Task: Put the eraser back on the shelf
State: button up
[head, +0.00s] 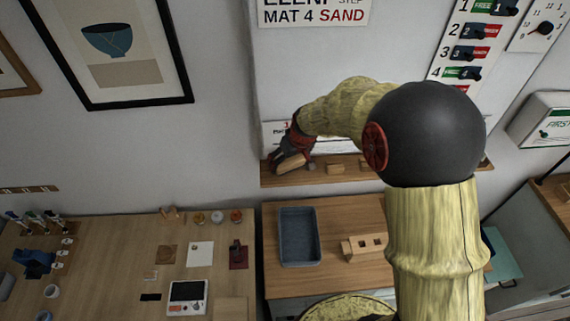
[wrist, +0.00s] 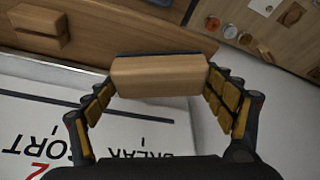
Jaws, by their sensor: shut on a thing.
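My gripper (wrist: 158,85) is shut on the eraser (wrist: 155,76), a light wooden block with a dark strip along one long edge. In the wrist view the two fingers press on its two ends. In the head view my gripper (head: 290,157) is at the left end of the wall shelf (head: 315,177), with the wooden eraser (head: 291,162) at its tip. The eraser looks close to the shelf, but I cannot tell whether it touches it. The shelf is a narrow wooden ledge below a white board.
Wooden blocks (head: 335,168) stand on the shelf right of my gripper; one (wrist: 40,27) shows in the wrist view. Below are a blue-grey tray (head: 299,238) and a wooden holder (head: 364,247) on a bench. A desk with small items (head: 187,297) lies left. My arm hides the shelf's right part.

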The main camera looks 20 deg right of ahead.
aim_at(285, 166)
jog(key=shift+w+a+f, duration=0.15)
jog(key=shift+w+f, duration=0.3)
jog(key=shift+f, duration=0.15)
jog(key=shift+w+a+f, duration=0.15)
jog(key=shift+w+f, duration=0.3)
jog(key=shift+f, duration=0.1)
jog(key=shift+w+f+p, duration=0.15)
jog(key=shift+f+p, duration=0.15)
jog(key=shift+f, duration=1.35)
jog(key=o, duration=1)
jog(key=shift+f, duration=0.1)
